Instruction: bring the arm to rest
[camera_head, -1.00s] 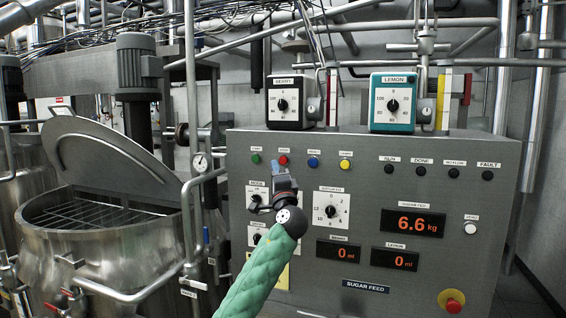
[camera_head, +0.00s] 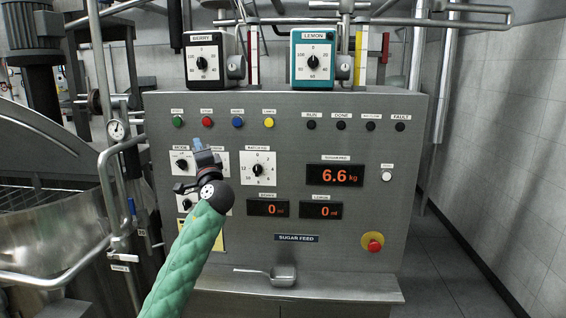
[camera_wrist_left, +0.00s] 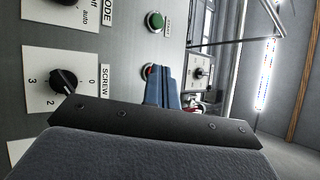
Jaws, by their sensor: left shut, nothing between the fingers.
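My left arm, in a green quilted sleeve, comes up from the bottom of the head view. Its gripper (camera_head: 198,146) is in front of the grey control panel (camera_head: 350,225), over the knobs on its left side. In the left wrist view the blue fingers (camera_wrist_left: 163,88) are together with nothing between them. Beside them are a green button (camera_wrist_left: 156,21), a red button partly hidden behind the fingers, and the screw knob (camera_wrist_left: 63,81). Whether the fingers touch the panel I cannot tell. My right gripper is in neither view.
A berry box (camera_head: 203,62) and a lemon box (camera_head: 313,60) stand on top of the panel. A metal scoop (camera_head: 283,275) lies on the ledge below. A steel vessel (camera_head: 45,245) with pipes is at the left. The floor at the right (camera_head: 455,275) is clear.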

